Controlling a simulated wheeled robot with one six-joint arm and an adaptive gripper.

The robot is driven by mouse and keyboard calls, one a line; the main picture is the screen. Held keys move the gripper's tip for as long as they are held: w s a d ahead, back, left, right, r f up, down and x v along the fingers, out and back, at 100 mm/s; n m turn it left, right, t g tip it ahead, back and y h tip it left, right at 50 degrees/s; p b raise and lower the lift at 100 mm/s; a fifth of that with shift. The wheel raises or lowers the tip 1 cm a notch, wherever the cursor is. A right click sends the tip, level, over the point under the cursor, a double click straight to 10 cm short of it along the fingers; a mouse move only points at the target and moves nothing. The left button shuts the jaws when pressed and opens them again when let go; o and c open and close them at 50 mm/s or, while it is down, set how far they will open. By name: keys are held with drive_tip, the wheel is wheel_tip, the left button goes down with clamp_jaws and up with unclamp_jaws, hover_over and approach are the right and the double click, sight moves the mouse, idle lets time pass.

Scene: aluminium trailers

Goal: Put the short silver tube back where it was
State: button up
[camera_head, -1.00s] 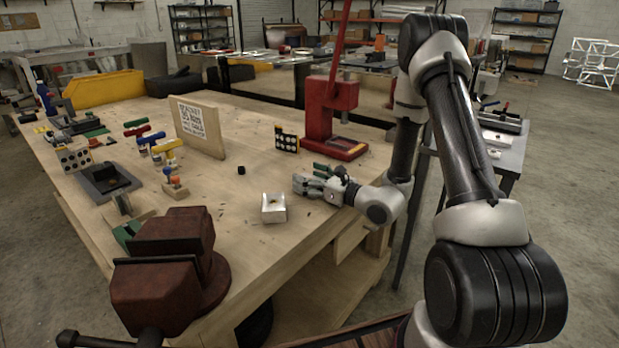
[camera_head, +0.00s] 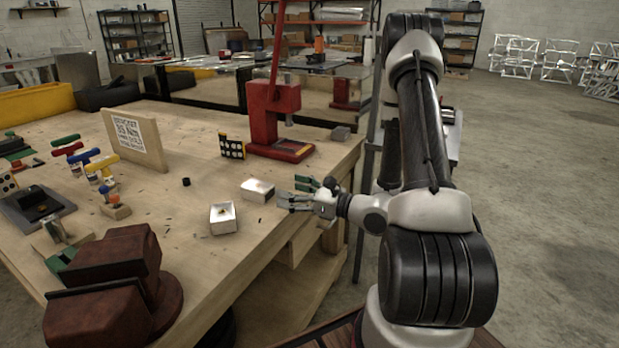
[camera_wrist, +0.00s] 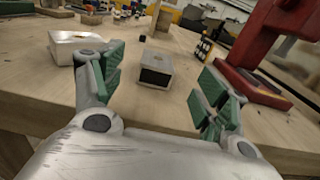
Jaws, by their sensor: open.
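The short silver tube (camera_head: 257,190) lies on the wooden workbench near its right edge. In the wrist view the silver tube (camera_wrist: 155,68) has a dark open end facing me and sits ahead of my fingertips, roughly midway between them. My gripper (camera_head: 292,195) is just to the right of the tube, low at the bench edge. In the wrist view my gripper (camera_wrist: 158,90) has its green-padded fingers spread wide with nothing between the pads. The tube appears apart from both fingers.
A red press (camera_head: 268,125) and a black dotted block (camera_head: 232,147) stand behind. A small black cylinder (camera_head: 186,182) lies further left. The brown vise (camera_head: 115,285) is at the near corner.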

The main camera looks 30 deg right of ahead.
drive_tip(key=s+a+r+n+g+y, duration=0.4)
drive_tip(key=s+a+r+n+g, duration=0.5)
drive_tip(key=s+n+g, duration=0.3)
drive_tip(key=s+n+g+h, duration=0.3)
drive_tip(key=s+n, duration=0.4)
drive_tip(key=s, duration=0.2)
drive_tip(key=s+d+r+n+t+h, duration=0.1)
drive_tip(key=d+r+n+h, duration=0.3)
drive_tip(key=d, duration=0.4)
drive_tip(key=s+d+r+n+t+h, duration=0.2)
drive_tip(key=d+r+n+t+h, duration=0.1)
drive_tip(key=d+r+n+h, duration=0.2)
drive_tip(key=d+h, duration=0.2)
drive_tip(key=d, duration=0.2)
drive_tip(key=shift+r+n+t+h, duration=0.2)
drive_tip(key=shift+n+t+h, duration=0.1)
drive_tip(key=shift+n+t, duration=0.1)
drive_tip(key=shift+s, duration=0.1)
